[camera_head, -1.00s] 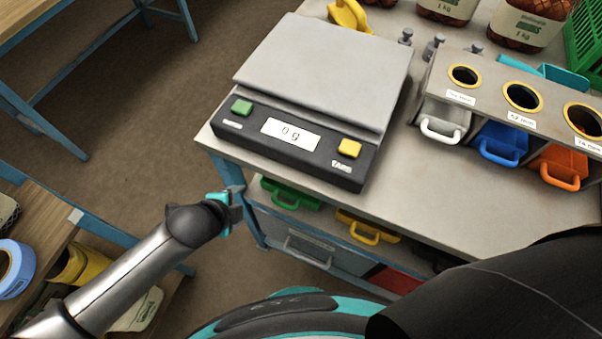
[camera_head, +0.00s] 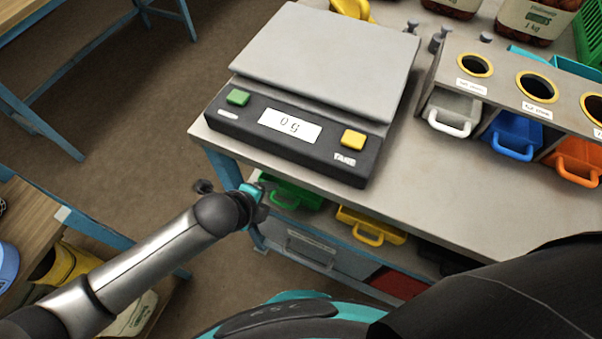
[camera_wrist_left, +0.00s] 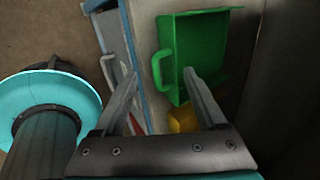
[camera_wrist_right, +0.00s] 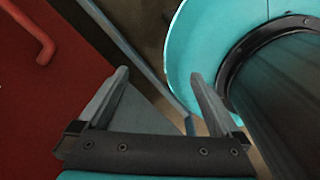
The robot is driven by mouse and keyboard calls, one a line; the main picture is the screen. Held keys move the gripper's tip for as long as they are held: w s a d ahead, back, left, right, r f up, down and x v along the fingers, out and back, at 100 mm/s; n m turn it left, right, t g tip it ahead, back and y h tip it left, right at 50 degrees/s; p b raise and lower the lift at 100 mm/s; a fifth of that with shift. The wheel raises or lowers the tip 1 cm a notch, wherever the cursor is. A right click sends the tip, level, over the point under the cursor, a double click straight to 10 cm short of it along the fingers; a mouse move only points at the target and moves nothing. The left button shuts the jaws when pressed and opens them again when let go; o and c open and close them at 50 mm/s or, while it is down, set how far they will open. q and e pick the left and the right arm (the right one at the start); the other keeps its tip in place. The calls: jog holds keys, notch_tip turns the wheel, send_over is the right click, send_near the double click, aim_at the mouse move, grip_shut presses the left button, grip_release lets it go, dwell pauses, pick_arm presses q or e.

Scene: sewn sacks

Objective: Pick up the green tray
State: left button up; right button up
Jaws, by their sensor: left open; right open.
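The green tray (camera_head: 291,193) sits on the shelf under the scale table, partly hidden by the table top in the head view. In the left wrist view the green tray (camera_wrist_left: 203,52) shows its open inside and a handle on its left side. My left gripper (camera_head: 262,192) is beside the tray's handle end in the head view. In the left wrist view my left gripper (camera_wrist_left: 160,80) is open and empty, its right fingertip close to the handle; I cannot tell whether they touch. My right gripper (camera_wrist_right: 158,80) is open and empty, seen only in its wrist view.
A yellow tray (camera_head: 370,226) is right of the green one on the shelf. The scale (camera_head: 310,90) reads 0 g on the table top above. White (camera_head: 452,113), blue (camera_head: 515,135) and orange (camera_head: 575,160) bins stand under the dispenser. A red panel (camera_wrist_right: 45,90) is near my right gripper.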

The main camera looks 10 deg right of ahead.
pick_arm(q)
jog(key=b+x, duration=0.2)
jog(key=x, duration=0.1)
jog(key=shift+w+d+f, duration=0.2)
jog(key=shift+w+f, duration=0.05)
jog(key=shift+b+x, duration=0.4)
jog(key=shift+x, duration=0.5)
jog(key=c, duration=0.7)
grip_shut()
pick_arm(e)
jog(key=w+f, duration=0.1)
jog(key=w+d+f, duration=0.1)
jog(key=shift+d+f, duration=0.3)
